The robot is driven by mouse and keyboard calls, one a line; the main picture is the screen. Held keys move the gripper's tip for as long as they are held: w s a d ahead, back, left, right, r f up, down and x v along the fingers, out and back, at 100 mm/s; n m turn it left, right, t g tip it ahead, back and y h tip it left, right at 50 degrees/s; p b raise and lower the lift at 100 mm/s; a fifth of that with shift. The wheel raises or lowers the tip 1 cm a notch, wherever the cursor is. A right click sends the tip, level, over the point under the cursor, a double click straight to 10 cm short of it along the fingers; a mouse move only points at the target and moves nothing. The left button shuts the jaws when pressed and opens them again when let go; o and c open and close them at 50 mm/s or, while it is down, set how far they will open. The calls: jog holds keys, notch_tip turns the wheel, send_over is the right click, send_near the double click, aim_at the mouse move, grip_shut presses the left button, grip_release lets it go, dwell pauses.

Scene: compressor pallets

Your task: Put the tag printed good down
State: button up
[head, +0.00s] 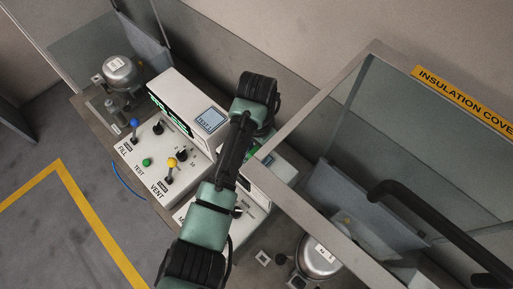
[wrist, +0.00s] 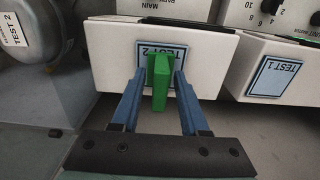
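In the wrist view, my gripper (wrist: 162,80) has two blue fingers closed on a green tag (wrist: 160,88). The tag stands out between the fingertips; no print on it is readable. Behind it is a white box face with a framed TEST 2 plate (wrist: 142,50), which the tag and fingers partly cover. I cannot tell whether the tag touches the plate. A framed TEST 1 plate (wrist: 274,77) is on the white box to the right. In the head view my arm bends over the test panels, and my gripper and the tag are not clearly visible there.
A compressor (wrist: 38,28) marked TEST 2 is at the wrist view's upper left. The head view shows a compressor (head: 119,70), a white control panel (head: 148,150) with levers and knobs, another compressor (head: 316,258), and a clear-sided insulation cover (head: 345,75) on the right, close to my arm.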

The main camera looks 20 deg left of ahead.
aim_at(257, 147)
notch_tip(257, 147, up, 12)
jog(key=p, duration=0.3)
jog(key=shift+r, duration=0.2)
dwell(0.8)
